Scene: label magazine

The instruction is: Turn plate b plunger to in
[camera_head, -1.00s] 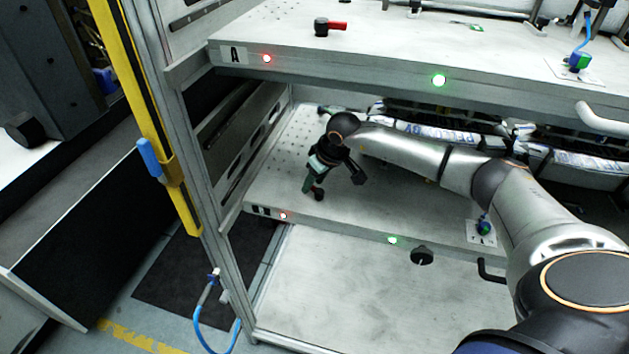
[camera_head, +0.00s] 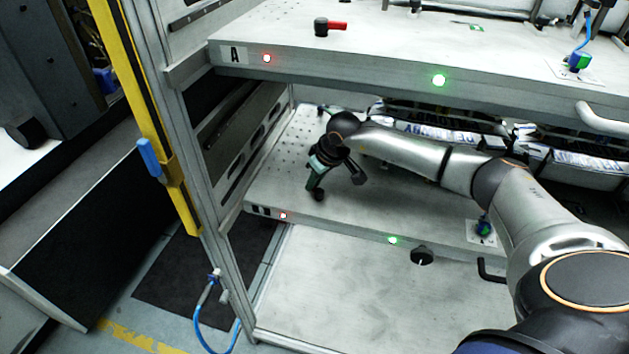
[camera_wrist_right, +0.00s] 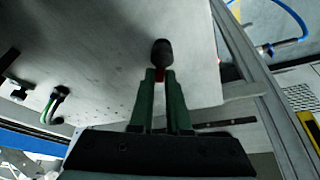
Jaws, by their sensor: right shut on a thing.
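Plate B (camera_head: 350,215) is the lower shelf plate, with a small label at its left front corner. Its plunger shows as a black round knob (camera_head: 319,195) near the front left edge; in the right wrist view the knob (camera_wrist_right: 162,53) stands just beyond the fingertips. My right gripper (camera_head: 315,186) reaches down to it with green fingers. In the wrist view the right gripper (camera_wrist_right: 160,76) is shut on the plunger's red handle, of which only a sliver shows between the tips. My left gripper is not in view.
Plate A (camera_head: 380,50) lies above my right arm, with its own black plunger and red handle (camera_head: 330,27). Plate B's front edge has a red light (camera_head: 283,216) and a green light (camera_head: 393,240). A rack post (camera_head: 215,240) stands at the left.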

